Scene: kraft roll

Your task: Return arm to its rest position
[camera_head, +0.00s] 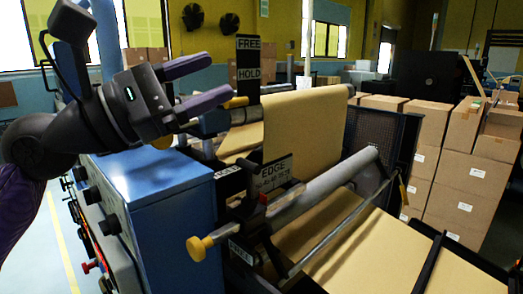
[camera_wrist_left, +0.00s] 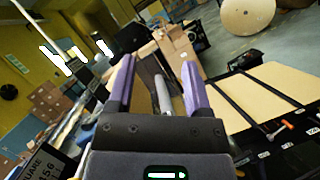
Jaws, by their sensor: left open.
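My left gripper (camera_head: 218,77) is open and empty in the head view, raised above the blue cabinet (camera_head: 165,190) and left of the kraft paper web (camera_head: 305,125). Its two purple fingers point right, toward the FREE/HOLD sign (camera_head: 248,65). In the left wrist view the open fingers (camera_wrist_left: 157,66) stand apart with nothing held between them. My right gripper is not in view.
The machine has a grey roller (camera_head: 320,188) with a yellow knob (camera_head: 197,248), an EDGE sign (camera_head: 275,172) and a dark mesh guard (camera_head: 375,135). Stacked cartons (camera_head: 465,185) stand at the right. Knobs and buttons line the cabinet's left side.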

